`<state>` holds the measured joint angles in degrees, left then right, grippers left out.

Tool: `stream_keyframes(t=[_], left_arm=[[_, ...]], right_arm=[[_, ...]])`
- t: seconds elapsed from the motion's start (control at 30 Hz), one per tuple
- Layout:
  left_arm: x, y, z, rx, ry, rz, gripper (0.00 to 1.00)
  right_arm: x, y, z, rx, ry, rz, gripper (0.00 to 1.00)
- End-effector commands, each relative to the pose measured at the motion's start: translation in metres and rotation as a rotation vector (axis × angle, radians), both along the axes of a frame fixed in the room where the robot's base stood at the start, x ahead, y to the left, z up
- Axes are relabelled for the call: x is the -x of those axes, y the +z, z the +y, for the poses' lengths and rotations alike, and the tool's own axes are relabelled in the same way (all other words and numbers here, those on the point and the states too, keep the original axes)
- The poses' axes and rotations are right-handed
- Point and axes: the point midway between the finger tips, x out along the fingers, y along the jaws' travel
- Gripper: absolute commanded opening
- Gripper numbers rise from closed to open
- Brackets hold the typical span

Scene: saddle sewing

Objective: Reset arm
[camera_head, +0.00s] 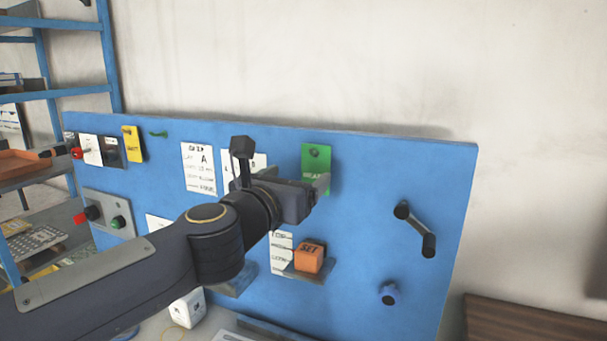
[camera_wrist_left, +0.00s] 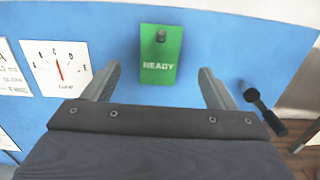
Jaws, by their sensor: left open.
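My left arm reaches in from the left in the head view, and its gripper (camera_head: 321,186) is in front of the blue board (camera_head: 375,160). In the left wrist view the left gripper (camera_wrist_left: 158,82) is open, its two fingers apart with nothing between them. A green card reading READY (camera_wrist_left: 160,55) hangs from a dark peg beyond the fingertips. The same green card (camera_head: 316,160) shows in the head view just behind and above the gripper, partly covered by it. I cannot tell whether the fingertips touch the board. My right gripper is not in view.
An orange SET block (camera_head: 309,258) sits on a small ledge below the gripper. A yellow tag (camera_head: 132,144) and red and green buttons (camera_head: 117,222) are at left. Blue shelving (camera_head: 52,95) stands far left.

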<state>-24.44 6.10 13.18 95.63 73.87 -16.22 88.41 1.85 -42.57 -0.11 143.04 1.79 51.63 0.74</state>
Motion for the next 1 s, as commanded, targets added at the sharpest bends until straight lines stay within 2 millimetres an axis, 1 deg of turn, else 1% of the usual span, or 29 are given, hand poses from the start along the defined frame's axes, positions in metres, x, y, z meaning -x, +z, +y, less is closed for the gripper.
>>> stream_keyframes(t=[0.07, 0.13, 0.17, 0.23, 0.27, 0.3, 0.37, 0.4, 0.47, 0.5, 0.57, 0.6, 0.67, 0.7, 0.8, 0.9, 1.0], left_arm=[[0.008, -0.001, 0.008, -0.059, -0.008, -0.030, 0.79], [0.018, -0.005, 0.020, -0.195, -0.029, -0.096, 0.79], [0.024, -0.009, 0.027, -0.283, -0.044, -0.134, 0.79], [0.044, -0.026, 0.046, -0.543, -0.092, -0.236, 0.79], [0.056, -0.037, 0.054, -0.674, -0.121, -0.281, 0.79], [0.070, -0.055, 0.065, -0.845, -0.165, -0.333, 0.79], [0.092, -0.083, 0.079, -1.076, -0.238, -0.395, 0.79], [0.106, -0.102, 0.087, -1.213, -0.291, -0.429, 0.79], [0.127, -0.131, 0.100, -1.398, -0.377, -0.468, 0.79], [0.142, -0.150, 0.108, -1.507, -0.438, -0.491, 0.79], [0.163, -0.179, 0.121, -1.659, -0.537, -0.519, 0.79], [0.178, -0.198, 0.129, -1.749, -0.608, -0.536, 0.79], [0.200, -0.225, 0.141, -1.868, -0.720, -0.558, 0.79], [0.214, -0.242, 0.148, -1.935, -0.795, -0.571, 0.79], [0.246, -0.277, 0.163, -2.057, -0.971, -0.600, 0.79], [0.270, -0.301, 0.174, -2.126, -1.111, -0.623, 0.79], [0.284, -0.314, 0.179, -2.159, -1.196, -0.640, 0.79]], right_arm=[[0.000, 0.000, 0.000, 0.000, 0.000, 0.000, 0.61], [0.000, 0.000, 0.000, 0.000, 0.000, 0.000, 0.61], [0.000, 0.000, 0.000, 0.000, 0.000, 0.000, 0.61], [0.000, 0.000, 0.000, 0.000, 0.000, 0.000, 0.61], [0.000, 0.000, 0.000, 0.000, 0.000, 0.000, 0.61], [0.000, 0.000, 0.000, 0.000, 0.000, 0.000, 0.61], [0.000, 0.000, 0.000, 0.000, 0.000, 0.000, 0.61], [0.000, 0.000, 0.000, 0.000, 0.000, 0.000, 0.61], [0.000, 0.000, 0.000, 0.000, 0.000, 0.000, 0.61], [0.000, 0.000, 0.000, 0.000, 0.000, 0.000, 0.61], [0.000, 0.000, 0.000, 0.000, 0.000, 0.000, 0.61], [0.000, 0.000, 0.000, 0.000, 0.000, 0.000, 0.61], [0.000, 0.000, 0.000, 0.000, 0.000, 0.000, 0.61], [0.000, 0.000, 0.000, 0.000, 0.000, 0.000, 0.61], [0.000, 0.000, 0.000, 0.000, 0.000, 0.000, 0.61], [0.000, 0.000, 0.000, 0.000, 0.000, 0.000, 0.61], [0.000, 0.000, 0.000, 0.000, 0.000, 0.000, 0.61]])
